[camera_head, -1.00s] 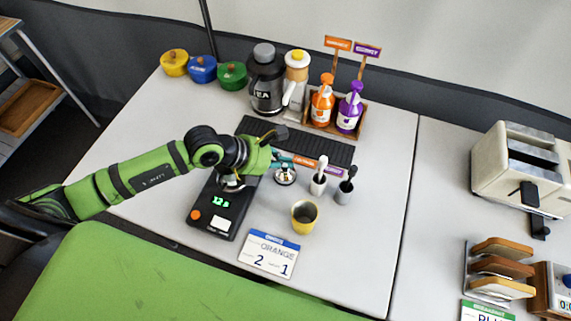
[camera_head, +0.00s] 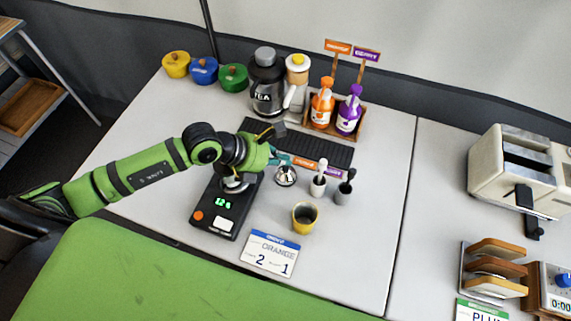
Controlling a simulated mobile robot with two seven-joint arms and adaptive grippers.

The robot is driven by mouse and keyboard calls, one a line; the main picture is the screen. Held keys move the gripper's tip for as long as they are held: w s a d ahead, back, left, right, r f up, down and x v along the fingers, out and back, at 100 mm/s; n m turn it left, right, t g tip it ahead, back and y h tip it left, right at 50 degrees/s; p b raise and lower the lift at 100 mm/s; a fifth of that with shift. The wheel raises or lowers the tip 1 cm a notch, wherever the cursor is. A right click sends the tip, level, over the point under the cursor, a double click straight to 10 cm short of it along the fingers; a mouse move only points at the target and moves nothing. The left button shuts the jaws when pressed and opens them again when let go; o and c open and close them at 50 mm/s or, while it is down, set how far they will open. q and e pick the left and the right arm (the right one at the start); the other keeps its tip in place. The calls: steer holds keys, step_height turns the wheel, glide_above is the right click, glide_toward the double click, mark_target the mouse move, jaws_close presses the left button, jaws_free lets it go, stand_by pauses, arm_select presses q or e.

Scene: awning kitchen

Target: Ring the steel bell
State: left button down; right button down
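The steel bell (camera_head: 286,176) is a small shiny dome on the white table, just right of the black scale. My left gripper (camera_head: 279,157) reaches in from the left above the scale, with its fingertips close to the bell's upper left side. I cannot tell whether the fingertips touch the bell. The gripper body hides part of its fingers, so its opening is unclear. My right gripper is not in view.
A black scale (camera_head: 222,217) with green digits lies under my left wrist. A yellow cup (camera_head: 304,217) and two small holders with brushes (camera_head: 318,185) stand near the bell. A bottle crate (camera_head: 335,128) and a black jug (camera_head: 267,84) stand behind.

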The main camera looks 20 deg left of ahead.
mark_target(282, 172)
arm_select(q)
step_height(282, 172, up, 4)
steer(key=p, duration=0.3)
steer(key=shift+r, duration=0.15)
stand_by(0.7)
